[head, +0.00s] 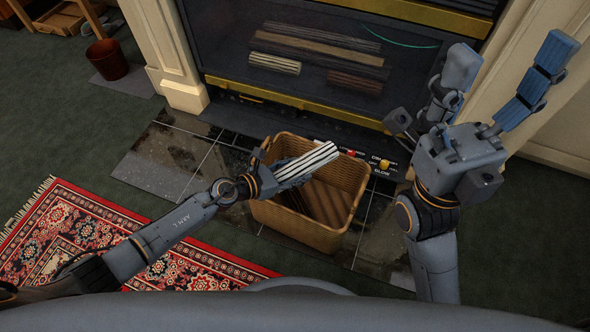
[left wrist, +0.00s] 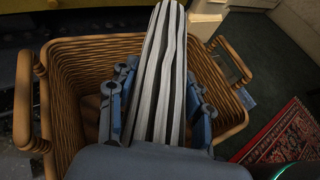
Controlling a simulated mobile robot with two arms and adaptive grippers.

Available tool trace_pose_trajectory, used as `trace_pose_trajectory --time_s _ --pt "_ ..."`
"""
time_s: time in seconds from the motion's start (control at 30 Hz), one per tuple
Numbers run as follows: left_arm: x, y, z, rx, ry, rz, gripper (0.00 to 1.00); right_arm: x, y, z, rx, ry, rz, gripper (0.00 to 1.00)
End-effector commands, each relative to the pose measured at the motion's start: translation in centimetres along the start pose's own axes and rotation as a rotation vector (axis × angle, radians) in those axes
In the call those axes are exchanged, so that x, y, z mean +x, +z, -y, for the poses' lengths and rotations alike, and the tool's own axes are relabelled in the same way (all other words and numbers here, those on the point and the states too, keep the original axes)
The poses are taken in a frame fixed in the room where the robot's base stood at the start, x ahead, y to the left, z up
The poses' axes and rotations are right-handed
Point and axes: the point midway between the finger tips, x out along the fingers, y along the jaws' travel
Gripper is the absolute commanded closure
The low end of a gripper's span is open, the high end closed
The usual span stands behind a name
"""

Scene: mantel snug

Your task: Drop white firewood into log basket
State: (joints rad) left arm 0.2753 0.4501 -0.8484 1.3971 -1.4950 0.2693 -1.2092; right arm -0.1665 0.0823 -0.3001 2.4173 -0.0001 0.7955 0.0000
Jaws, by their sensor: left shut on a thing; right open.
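The white firewood (head: 312,158) is a white log with dark stripes. My left gripper (head: 287,172) is shut on it and holds it over the opening of the log basket. The log (left wrist: 165,70) also shows in the left wrist view, with blue fingers on both sides of it. The log basket (head: 292,226) is a tan wicker basket with handles, standing on dark tiles in front of the fireplace. Its rim shows around the log in the left wrist view (left wrist: 90,45). My right gripper (head: 490,90) is open and empty, raised at the right.
The fireplace (head: 400,45) with brass trim and several logs behind its dark front stands behind the basket. Red and yellow control knobs (head: 384,164) sit right of the basket. A red patterned rug (head: 80,232) lies at left, and a brown bucket (head: 107,60) stands far left.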

Motion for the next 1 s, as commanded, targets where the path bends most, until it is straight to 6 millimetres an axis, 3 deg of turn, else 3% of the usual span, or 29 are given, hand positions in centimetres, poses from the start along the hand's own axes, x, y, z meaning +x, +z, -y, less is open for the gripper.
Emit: trace_pose_trajectory --time_s 0.07,0.1,0.23,0.67,1.0 --pt "0.0 0.2 0.0 0.000 0.000 0.002 0.94 0.0 0.0 0.0 0.000 0.000 0.000 0.24" --pt "0.0 0.2 0.0 0.000 0.000 0.002 0.48 0.0 0.0 0.0 0.000 0.000 0.000 0.24" --pt "0.0 0.1 0.0 0.000 0.000 0.002 0.24 0.0 0.0 0.0 0.000 0.000 0.000 0.24" --pt "-0.8 -0.1 -0.1 0.002 0.000 -0.002 0.24 0.0 0.0 0.0 0.000 0.000 0.001 0.24" --pt "-7.5 -0.2 0.0 0.000 0.000 -0.003 0.24 0.0 0.0 0.0 0.000 0.000 0.001 0.24"
